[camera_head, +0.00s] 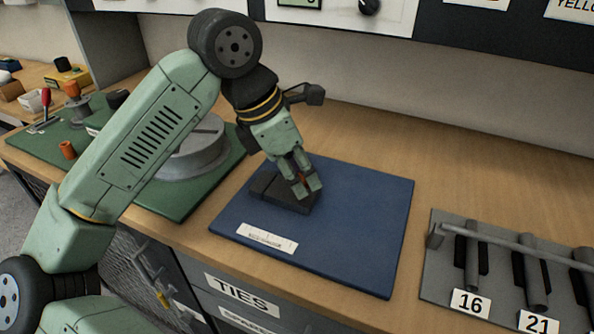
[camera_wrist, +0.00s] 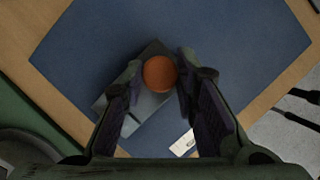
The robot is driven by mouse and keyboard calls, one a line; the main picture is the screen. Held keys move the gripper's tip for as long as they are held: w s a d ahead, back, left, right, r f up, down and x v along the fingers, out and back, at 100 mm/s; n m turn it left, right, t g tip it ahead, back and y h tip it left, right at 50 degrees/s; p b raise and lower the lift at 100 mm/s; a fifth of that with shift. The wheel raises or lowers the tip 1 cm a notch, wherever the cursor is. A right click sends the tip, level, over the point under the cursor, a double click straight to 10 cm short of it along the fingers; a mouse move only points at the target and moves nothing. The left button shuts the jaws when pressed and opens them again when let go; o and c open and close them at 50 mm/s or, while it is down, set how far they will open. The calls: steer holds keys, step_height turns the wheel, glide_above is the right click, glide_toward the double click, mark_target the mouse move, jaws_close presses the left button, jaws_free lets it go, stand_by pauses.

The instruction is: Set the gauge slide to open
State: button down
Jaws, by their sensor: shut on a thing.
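A dark block-shaped device (camera_head: 267,187), which looks like the gauge slide, lies on the blue mat (camera_head: 365,225). Its grey body (camera_wrist: 150,103) also shows in the wrist view, set at an angle on the mat. A round orange knob (camera_wrist: 160,73) stands above it between my fingers; only a sliver shows in the head view. My gripper (camera_head: 306,186) points down over the device's right end and is shut on the orange knob. The fingers (camera_wrist: 161,75) flank the knob left and right. The fingers and arm hide part of the device, and I cannot read its setting.
A white label (camera_head: 267,238) lies near the mat's front edge. A green mat (camera_head: 183,203) with a round grey piece (camera_head: 198,155) is to the left, behind my arm. A grey rack (camera_head: 440,270) with tags 16 and 21 is at right. The blue mat's right half is clear.

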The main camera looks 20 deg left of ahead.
steer(key=d+b, duration=0.2)
steer(key=d, duration=0.4)
steer(key=shift+d, duration=0.25)
steer(key=c, duration=1.3)
jaws_free()
steer(key=shift+s, duration=0.1)
steer(key=v, duration=1.2)
steer(key=shift+r, duration=0.1)
